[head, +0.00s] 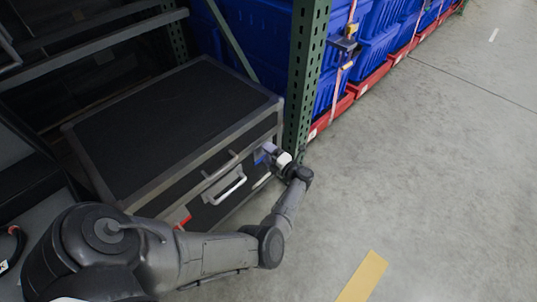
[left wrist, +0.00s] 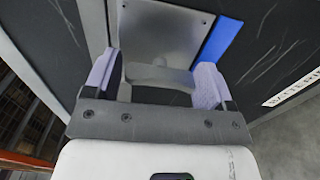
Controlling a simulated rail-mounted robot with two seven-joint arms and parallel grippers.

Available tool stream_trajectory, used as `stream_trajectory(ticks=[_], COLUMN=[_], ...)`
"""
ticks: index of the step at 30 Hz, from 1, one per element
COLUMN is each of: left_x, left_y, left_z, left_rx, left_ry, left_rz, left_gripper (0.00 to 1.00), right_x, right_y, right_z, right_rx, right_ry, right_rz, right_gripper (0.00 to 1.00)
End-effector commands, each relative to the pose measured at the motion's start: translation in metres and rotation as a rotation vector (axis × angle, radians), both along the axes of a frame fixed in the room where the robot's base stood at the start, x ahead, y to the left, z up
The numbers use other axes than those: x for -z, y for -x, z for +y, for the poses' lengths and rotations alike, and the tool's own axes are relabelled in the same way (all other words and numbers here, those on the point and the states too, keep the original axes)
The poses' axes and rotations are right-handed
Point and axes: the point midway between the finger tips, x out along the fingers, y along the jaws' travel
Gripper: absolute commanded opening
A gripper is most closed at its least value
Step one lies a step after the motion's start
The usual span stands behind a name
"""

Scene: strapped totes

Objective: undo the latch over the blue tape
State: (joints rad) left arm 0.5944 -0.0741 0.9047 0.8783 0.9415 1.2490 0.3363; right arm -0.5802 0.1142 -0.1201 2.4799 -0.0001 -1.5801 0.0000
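A black case (head: 170,125) with grey metal edges stands on the lower rack level. Blue tape (head: 259,158) shows on its front near the right end, and as a blue strip (left wrist: 218,42) in the left wrist view. Beside that strip is a grey metal latch, with its plate (left wrist: 165,35) and a raised bar (left wrist: 158,76). My left gripper (head: 269,153) is at this latch. Its pale fingers (left wrist: 157,82) are wide apart, one at each end of the bar; whether they touch it is unclear. In the head view the gripper partly hides the latch. My right gripper is not in view.
A silver handle (head: 226,185) is on the case's front, and red tape (head: 183,222) is farther left. A green rack post (head: 302,80) stands close by the gripper. Blue totes (head: 375,55) sit beyond it. The grey floor (head: 430,180) at right is clear.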

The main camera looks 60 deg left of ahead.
Motion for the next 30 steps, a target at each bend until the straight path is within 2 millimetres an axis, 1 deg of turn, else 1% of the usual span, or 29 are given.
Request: stream_trajectory(ticks=[1,3,4,11,14,17,23,27,30], left_x=[0.000,0.000,0.000,0.000,-0.001,-0.002,-0.002,-0.002,-0.001], left_y=[0.000,0.000,0.000,0.000,-0.002,-0.006,-0.017,-0.025,-0.030], left_z=[0.000,0.000,0.000,-0.001,-0.007,-0.019,-0.057,-0.083,-0.099], left_rx=[0.000,0.000,0.000,0.000,0.001,0.002,0.003,0.003,0.002], left_ry=[0.000,0.000,0.000,0.001,0.002,0.003,0.004,0.003,0.002], left_rz=[0.000,0.000,0.000,0.001,0.001,0.000,0.002,0.000,0.001], left_gripper=[0.82,0.89,0.89,0.89,0.89,0.89,0.89,0.89,0.89], right_x=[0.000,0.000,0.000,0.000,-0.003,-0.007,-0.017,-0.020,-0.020], right_y=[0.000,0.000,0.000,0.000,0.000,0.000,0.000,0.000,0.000], right_z=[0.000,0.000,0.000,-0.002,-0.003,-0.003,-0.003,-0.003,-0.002], right_rx=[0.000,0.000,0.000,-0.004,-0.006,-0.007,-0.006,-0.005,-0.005], right_ry=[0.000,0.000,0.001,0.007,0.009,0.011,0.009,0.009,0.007], right_rz=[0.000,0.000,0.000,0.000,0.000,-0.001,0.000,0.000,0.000], right_gripper=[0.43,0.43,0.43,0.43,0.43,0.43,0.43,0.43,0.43])
